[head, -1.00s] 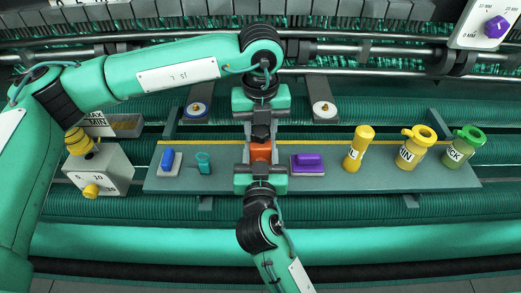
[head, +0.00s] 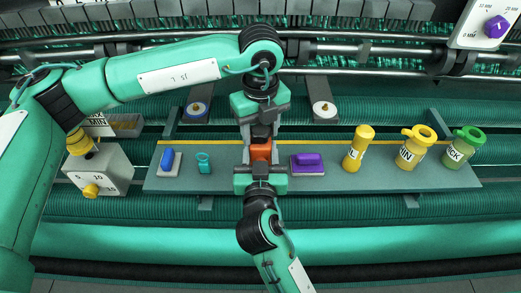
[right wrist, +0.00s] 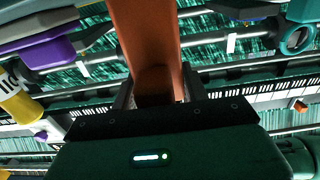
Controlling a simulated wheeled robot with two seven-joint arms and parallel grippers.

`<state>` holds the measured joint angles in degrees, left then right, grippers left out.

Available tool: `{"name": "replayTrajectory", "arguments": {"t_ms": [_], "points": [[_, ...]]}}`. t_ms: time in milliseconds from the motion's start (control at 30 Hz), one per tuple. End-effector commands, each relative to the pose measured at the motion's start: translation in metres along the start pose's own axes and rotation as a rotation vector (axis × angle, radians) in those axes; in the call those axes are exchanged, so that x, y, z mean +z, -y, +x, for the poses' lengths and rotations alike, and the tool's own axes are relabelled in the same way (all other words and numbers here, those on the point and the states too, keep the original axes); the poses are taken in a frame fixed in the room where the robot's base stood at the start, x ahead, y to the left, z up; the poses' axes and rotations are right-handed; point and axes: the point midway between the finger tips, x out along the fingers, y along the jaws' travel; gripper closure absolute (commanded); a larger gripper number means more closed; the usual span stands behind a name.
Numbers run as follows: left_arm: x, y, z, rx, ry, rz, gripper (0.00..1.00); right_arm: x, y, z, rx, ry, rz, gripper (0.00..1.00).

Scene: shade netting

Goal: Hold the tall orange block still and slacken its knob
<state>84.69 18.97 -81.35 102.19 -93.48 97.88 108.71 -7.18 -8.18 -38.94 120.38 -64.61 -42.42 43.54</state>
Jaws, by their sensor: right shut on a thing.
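The tall orange block (head: 260,153) stands upright on the grey shelf, near its middle. In the right wrist view the block (right wrist: 147,40) rises between the jaws. My right gripper (head: 261,166) comes in from the front and is shut on the block. A dark knob (head: 261,131) shows at the far, upper end of the block. My left gripper (head: 262,128) comes in from the back, over the knob, with its grey fingers apart on either side of it. Whether those fingers touch the knob I cannot tell.
The grey shelf (head: 330,183) also holds a blue piece (head: 168,160), a teal ring piece (head: 204,162), a purple block (head: 308,162) and yellow and green bottles (head: 464,147). A grey box with yellow knobs (head: 103,168) stands at left. Rollers and bars run behind.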

Motion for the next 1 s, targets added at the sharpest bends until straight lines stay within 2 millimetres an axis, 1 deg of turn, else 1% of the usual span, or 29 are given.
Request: {"name": "replayTrajectory", "arguments": {"t_ms": [367,467,800,1000], "points": [[0.0,0.0,-0.003,-0.001,0.0,0.002,0.41,0.0,0.0,0.0,0.0,0.0,0.0,0.88],[0.0,0.0,-0.007,-0.002,0.0,0.002,0.41,0.0,0.0,0.0,0.0,0.0,0.0,0.88],[0.0,0.0,-0.031,-0.002,0.0,0.003,0.41,0.0,0.0,0.0,0.001,0.0,-0.001,0.88],[-0.001,0.0,-0.032,-0.001,-0.001,0.003,0.41,0.0,0.0,0.0,0.001,0.0,-0.001,0.88]]}}
